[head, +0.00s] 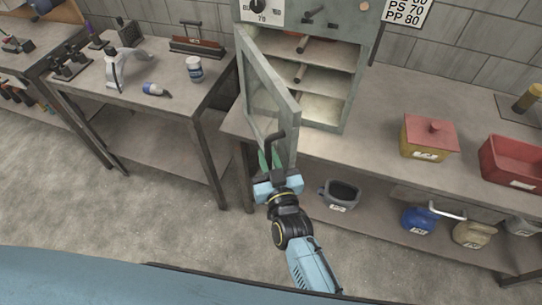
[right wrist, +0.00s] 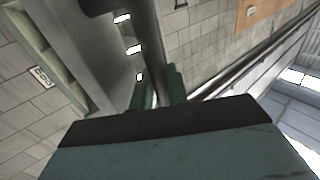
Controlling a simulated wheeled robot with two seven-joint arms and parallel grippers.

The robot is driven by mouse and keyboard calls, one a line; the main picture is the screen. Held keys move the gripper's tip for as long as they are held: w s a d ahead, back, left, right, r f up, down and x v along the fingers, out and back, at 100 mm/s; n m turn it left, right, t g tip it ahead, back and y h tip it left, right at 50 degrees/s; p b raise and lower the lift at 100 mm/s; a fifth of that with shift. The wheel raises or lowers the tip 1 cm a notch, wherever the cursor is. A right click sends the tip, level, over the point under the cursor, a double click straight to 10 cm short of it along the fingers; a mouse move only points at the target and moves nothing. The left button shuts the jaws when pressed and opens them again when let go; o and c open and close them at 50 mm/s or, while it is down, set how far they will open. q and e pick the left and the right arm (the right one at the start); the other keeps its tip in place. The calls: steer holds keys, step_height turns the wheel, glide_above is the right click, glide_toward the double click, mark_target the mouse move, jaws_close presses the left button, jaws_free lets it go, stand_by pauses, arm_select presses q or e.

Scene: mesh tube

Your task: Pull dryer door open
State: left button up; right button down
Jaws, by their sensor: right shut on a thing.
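The dryer (head: 330,100) is a grey-green cabinet on the bench, with shelves showing inside. Its door (head: 291,110) is swung partly open, hinged on the left, with a window in it. A dark bent handle (head: 276,138) sticks out from the door's free edge. My right gripper (head: 270,160) is at the handle, with its green fingers shut on it. In the right wrist view the green fingers (right wrist: 160,85) are around the dark handle bar (right wrist: 152,45). My left gripper is in neither view.
A yellow box with a red lid (head: 429,138) and a red bin (head: 515,160) stand on the bench right of the dryer. A grey bucket (head: 340,195) and a blue jug (head: 419,220) are on the lower shelf. A side table (head: 150,110) with bottles stands at left. The floor in front is clear.

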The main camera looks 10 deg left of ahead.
steer(key=c, duration=1.7)
jaws_free()
steer(key=v, duration=1.3)
steer(key=shift+s, duration=0.2)
steer(key=shift+c, duration=0.4)
